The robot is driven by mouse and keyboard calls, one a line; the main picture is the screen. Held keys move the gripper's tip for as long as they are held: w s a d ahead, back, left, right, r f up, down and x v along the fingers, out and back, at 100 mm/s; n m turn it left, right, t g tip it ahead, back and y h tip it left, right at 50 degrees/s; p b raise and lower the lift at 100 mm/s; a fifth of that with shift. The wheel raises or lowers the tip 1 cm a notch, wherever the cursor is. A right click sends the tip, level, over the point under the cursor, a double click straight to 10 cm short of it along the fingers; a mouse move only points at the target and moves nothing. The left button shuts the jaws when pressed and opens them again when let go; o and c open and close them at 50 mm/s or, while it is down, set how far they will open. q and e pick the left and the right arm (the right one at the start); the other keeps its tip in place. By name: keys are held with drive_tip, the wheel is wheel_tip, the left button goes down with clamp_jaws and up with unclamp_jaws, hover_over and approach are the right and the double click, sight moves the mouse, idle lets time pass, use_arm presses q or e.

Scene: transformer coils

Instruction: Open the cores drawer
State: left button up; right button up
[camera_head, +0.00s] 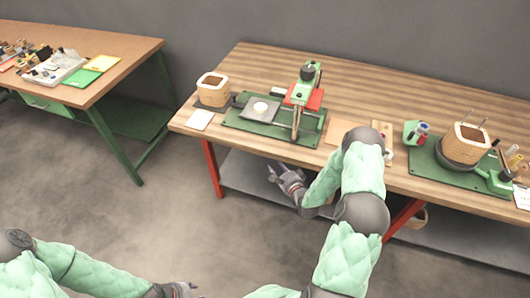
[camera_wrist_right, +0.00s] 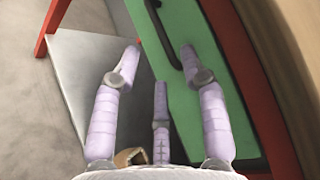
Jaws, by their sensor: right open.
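A green drawer front (camera_wrist_right: 200,125) with a black bar handle (camera_wrist_right: 162,38) fills the middle and right of the right wrist view. It appears shut; its label is not seen. My right gripper (camera_wrist_right: 160,62) is open and empty, its fingers spread in front of the drawer, with the handle beyond and between the two outer fingertips. In the head view my right gripper (camera_head: 287,181) is below the front edge of the wooden workbench (camera_head: 400,178), and the drawer is hidden there. My left gripper (camera_head: 178,289) is low at the bottom edge, partly cut off.
A red table leg (camera_head: 212,168) and a grey lower shelf (camera_head: 245,178) are near my right gripper. A second bench (camera_head: 120,50) stands at left. Open floor lies between.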

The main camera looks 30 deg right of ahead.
drive_tip(key=w+f+b, duration=0.1)
drive_tip(key=w+b, duration=0.1)
drive_tip(key=w, duration=0.6)
drive_tip(key=shift+d+f, duration=0.15)
drive_tip(key=shift+d, duration=0.1)
clamp_jaws()
